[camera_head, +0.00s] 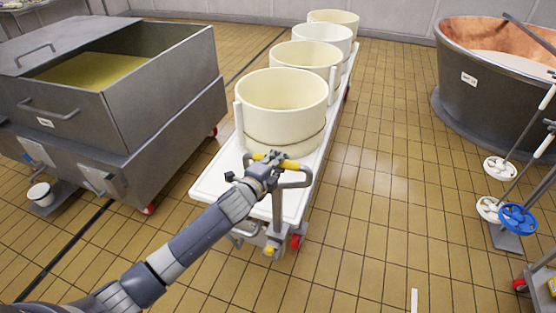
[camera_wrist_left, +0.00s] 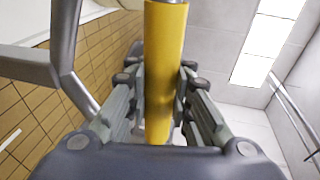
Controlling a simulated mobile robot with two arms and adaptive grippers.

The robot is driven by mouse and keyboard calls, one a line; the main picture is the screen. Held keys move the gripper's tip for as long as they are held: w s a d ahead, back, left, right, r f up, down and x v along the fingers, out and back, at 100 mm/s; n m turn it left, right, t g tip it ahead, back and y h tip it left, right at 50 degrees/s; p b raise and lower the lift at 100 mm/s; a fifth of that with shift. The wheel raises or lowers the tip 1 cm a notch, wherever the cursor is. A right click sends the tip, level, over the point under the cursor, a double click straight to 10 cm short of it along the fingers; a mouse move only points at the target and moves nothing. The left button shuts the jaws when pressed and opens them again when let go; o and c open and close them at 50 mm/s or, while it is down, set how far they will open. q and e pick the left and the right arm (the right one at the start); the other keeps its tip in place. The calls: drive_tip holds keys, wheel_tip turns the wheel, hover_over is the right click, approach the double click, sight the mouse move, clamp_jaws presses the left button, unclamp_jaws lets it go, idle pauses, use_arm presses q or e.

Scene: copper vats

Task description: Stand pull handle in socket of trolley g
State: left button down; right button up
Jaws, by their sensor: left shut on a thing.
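The pull handle (camera_head: 294,181) is a grey bent tube with a yellow grip. It stands roughly upright at the near end of the trolley (camera_head: 208,186), a long white-topped cart. My left gripper (camera_head: 268,161) is shut on the yellow grip, at the top of the handle. In the left wrist view the yellow grip (camera_wrist_left: 165,70) runs between both fingers, with the grey tube (camera_wrist_left: 65,55) to its left. The handle's lower end meets the grey bracket (camera_head: 271,245) at the trolley's near end; I cannot tell how deep it sits. My right gripper is not in view.
Several cream tubs (camera_head: 282,105) stand in a row on the trolley. A grey vat (camera_head: 165,105) with yellow contents stands at the left, a copper-lined vat (camera_head: 480,95) at the right. Tiled floor right of the trolley is clear.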

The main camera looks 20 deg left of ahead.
use_arm(q)
drive_tip(key=shift+f+b, duration=0.85)
drive_tip(key=shift+f, duration=0.1)
drive_tip(key=c, duration=1.3)
unclamp_jaws()
drive_tip(key=shift+s+f, duration=0.15)
drive_tip(key=shift+f, duration=0.25)
drive_tip(key=v, duration=1.2)
drive_tip(key=shift+r, duration=0.35)
